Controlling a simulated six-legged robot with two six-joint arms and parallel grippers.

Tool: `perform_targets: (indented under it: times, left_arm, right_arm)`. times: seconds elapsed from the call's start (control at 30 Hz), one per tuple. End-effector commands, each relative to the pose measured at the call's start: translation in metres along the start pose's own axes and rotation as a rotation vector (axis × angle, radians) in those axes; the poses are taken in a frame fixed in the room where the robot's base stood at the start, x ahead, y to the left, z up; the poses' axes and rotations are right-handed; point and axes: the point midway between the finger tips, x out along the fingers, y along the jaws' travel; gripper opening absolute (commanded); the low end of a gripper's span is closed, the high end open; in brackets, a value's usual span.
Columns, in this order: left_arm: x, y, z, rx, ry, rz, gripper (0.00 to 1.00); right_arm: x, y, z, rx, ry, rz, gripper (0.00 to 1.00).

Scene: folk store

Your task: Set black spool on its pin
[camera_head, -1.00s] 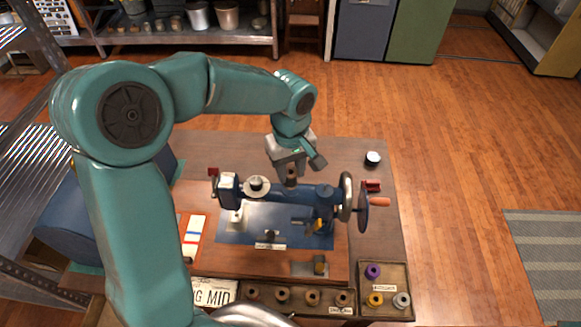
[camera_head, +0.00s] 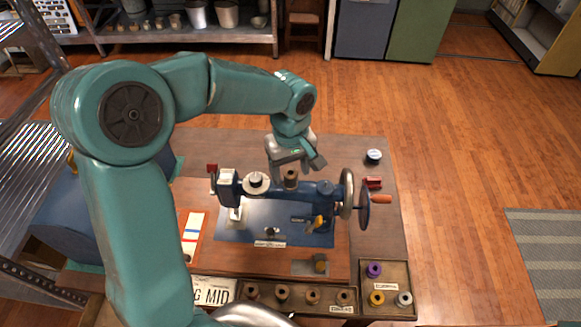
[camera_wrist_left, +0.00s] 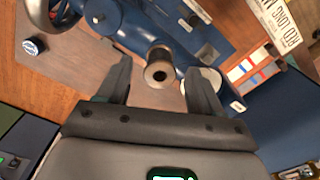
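A dark brown-black spool (camera_head: 291,178) stands upright on top of the blue sewing machine (camera_head: 272,191). In the left wrist view the spool (camera_wrist_left: 158,67) shows its end with a hole, on the machine's arm; the pin itself is hidden. My left gripper (camera_head: 294,163) is just behind and above the spool. In the left wrist view its fingers (camera_wrist_left: 158,85) are spread wide, with the spool beyond and between their tips, apart from both. My right gripper is not in view.
A pale round part (camera_head: 255,181) sits left of the spool on the machine. The handwheel (camera_head: 364,203) stands at the right. A wooden tray (camera_head: 385,264) holds purple, yellow and grey spools; several brown spools line the front rack. A small black-and-white tin (camera_head: 374,156) sits at the table's back right.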

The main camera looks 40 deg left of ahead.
Motion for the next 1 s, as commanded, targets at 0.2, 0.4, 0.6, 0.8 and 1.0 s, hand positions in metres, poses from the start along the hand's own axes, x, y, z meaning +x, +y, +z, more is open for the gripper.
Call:
perform_targets:
  times: [0.2,0.4,0.6,0.8,1.0]
  left_arm:
    - [0.000,0.000,0.000,0.000,0.000,0.000,0.65]
    - [-0.017,0.001,-0.001,0.000,0.003,0.004,0.65]
    - [-0.068,0.001,-0.001,0.000,0.004,0.006,0.65]
    - [-0.120,0.001,0.000,0.000,0.002,0.005,0.65]
    - [-0.153,0.001,0.000,0.000,0.001,0.002,0.65]
  right_arm:
    - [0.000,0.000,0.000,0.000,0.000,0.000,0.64]
    - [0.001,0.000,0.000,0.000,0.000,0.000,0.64]
    - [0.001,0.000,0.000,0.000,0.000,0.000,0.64]
    - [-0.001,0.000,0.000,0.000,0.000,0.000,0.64]
    - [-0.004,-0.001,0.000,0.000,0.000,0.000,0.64]
